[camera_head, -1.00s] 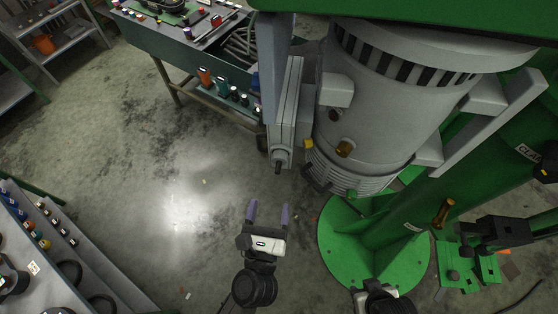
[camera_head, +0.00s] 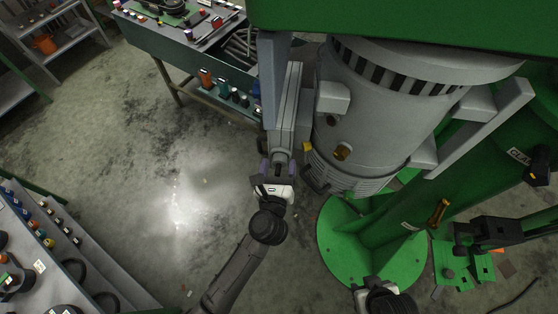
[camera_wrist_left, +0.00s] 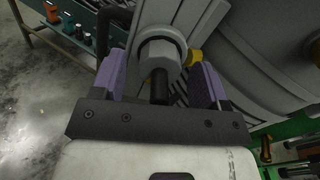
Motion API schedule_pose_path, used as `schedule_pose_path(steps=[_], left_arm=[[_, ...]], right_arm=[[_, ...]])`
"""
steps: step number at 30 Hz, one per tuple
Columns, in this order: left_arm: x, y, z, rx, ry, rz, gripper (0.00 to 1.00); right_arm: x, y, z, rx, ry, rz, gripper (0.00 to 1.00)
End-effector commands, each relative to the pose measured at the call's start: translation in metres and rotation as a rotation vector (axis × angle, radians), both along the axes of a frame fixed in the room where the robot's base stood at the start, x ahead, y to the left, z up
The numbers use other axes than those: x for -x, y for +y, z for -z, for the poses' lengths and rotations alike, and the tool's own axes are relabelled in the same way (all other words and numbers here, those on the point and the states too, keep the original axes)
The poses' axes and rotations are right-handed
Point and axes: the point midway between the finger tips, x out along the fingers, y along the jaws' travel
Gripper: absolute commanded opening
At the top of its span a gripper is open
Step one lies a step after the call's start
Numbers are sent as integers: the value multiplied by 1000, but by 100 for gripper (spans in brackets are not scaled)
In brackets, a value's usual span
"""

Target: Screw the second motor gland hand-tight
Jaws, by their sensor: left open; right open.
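The grey motor (camera_head: 375,120) stands upright on the right, with a brass gland (camera_head: 343,152) on its lower side. A long grey box (camera_head: 291,110) hangs beside it. A grey hex gland (camera_wrist_left: 160,50) with a short black cable end (camera_wrist_left: 160,88) sticks out of the box's lower end in the left wrist view. My left gripper (camera_head: 278,166) is at this gland, its purple fingers open on either side, with gaps visible in the wrist view. My right gripper (camera_head: 372,294) is low at the bottom edge, away from the motor; its fingers are hard to make out.
A yellow part (camera_wrist_left: 194,57) sits close beside the hex gland. A green base plate (camera_head: 345,250) and green column are below and right of the motor. A workbench (camera_head: 185,50) with parts stands behind on the left, and a rack (camera_head: 60,250) at lower left. The floor between is clear.

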Motion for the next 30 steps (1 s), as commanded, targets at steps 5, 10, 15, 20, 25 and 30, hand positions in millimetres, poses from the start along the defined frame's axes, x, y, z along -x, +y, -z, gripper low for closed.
schedule_pose_path(steps=[5, 10, 15, 20, 25, 30], left_arm=[[-9, -1, -1, -1, 0, 0, 68], [-11, -1, 0, 0, -1, 0, 68], [-11, -1, 0, 0, -1, 0, 68], [-11, -1, 0, 0, -1, 0, 53], [-11, -1, 0, 0, 0, 0, 36], [-11, -1, 0, -1, 0, 0, 20]], right_arm=[[0, 0, -2, 0, 0, 1, 43], [0, 1, -2, -3, -1, 2, 43], [0, 2, -2, -7, 0, 5, 43], [0, 3, -2, -9, 0, 6, 43], [0, 3, -2, -9, 0, 6, 43], [0, 3, -2, -9, 0, 6, 43]])
